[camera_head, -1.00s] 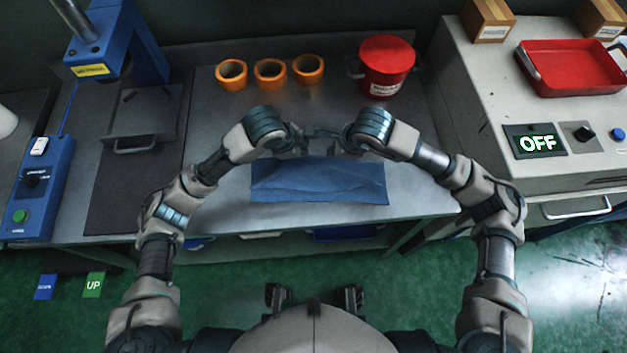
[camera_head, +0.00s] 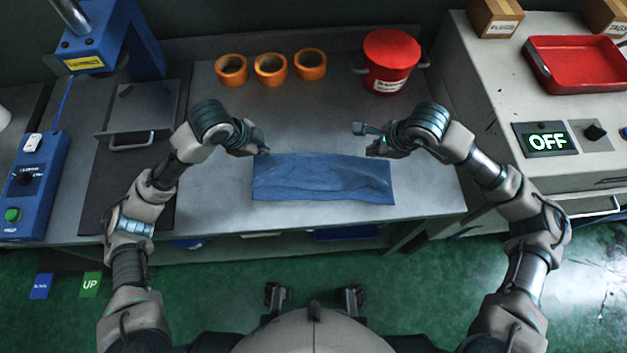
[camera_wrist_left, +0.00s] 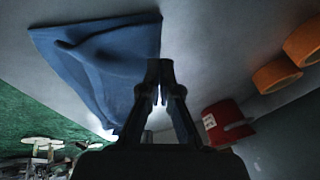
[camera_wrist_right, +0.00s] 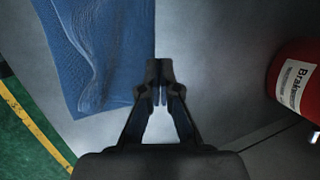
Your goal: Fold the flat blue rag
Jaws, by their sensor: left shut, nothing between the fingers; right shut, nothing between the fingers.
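The blue rag (camera_head: 322,182) lies on the metal table as a wide rectangle, with raised ripples along its middle. It also shows in the left wrist view (camera_wrist_left: 105,60) and the right wrist view (camera_wrist_right: 100,50). I cannot tell how many layers it has. My left gripper (camera_head: 262,149) is shut and empty near the rag's far left corner. My right gripper (camera_head: 370,149) is shut and empty near its far right corner. In both wrist views the closed fingertips (camera_wrist_left: 160,68) (camera_wrist_right: 158,68) are beside the rag's edge, apart from the cloth.
Several orange rings (camera_head: 271,69) stand in a row at the back of the table (camera_head: 330,110). A red lidded pot (camera_head: 390,62) stands at the back right. A blue press (camera_head: 110,45) is at the left. A machine with an OFF display (camera_head: 547,141) and red tray (camera_head: 580,65) is at the right.

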